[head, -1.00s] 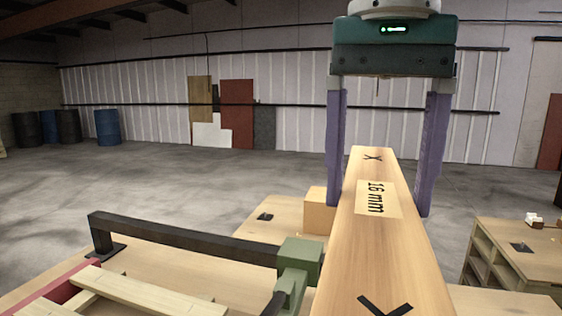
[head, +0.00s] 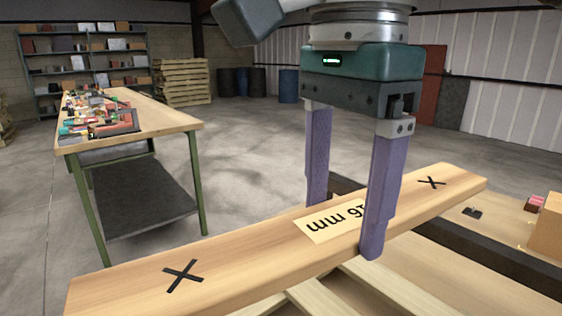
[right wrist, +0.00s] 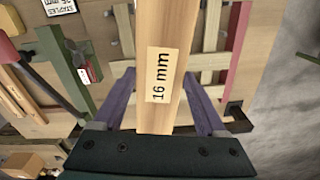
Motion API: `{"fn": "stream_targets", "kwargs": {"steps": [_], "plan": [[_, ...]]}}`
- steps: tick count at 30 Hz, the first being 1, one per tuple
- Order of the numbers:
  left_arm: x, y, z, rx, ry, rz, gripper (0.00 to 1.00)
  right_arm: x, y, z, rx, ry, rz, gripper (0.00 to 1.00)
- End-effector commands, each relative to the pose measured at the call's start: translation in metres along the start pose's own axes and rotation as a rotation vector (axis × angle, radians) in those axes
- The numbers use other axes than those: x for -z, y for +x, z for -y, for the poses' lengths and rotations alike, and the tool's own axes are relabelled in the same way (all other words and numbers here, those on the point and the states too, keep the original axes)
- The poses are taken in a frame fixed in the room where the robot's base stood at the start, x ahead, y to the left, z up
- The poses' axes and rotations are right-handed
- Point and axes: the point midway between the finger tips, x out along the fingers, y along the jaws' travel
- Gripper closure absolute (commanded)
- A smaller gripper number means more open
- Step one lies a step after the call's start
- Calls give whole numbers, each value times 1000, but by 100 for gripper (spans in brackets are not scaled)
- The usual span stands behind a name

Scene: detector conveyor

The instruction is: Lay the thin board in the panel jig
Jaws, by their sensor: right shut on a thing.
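My right gripper (head: 345,222) is shut on a long pale wooden board (head: 245,250), one finger on each long side near its label. The board has black X marks near both ends. Its label reads 16 mm in the right wrist view, where the board (right wrist: 167,25) extends away from my right gripper (right wrist: 165,100). In the head view the board slants above light wooden slats (head: 385,290), apparently part of the panel jig. Slats of this frame (right wrist: 209,40) also show beneath the board in the right wrist view. I cannot tell whether they touch. My left gripper is out of view.
A dark bar (head: 500,262) runs along the bench at right, near a wooden block (head: 547,225). A green-legged table (head: 165,118) with many small items stands at left. Shelves (head: 88,65), pallets (head: 180,82) and drums (head: 257,82) are behind. Open floor lies between.

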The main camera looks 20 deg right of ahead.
Motion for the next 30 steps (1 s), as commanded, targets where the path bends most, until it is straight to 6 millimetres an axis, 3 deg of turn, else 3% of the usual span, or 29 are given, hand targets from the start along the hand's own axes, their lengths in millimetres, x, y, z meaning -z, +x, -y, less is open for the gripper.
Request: {"fn": "stream_targets", "kwargs": {"steps": [1,9,15,21,30], "plan": [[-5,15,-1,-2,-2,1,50,-4,23,1,-5,120,3,92],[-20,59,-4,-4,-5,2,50,-23,108,6,-13,849,8,92],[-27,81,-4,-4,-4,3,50,-33,155,6,-20,1237,4,92],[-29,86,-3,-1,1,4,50,-36,171,6,-20,1398,1,92],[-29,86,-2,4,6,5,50,-36,170,6,-20,1411,1,92]]}}
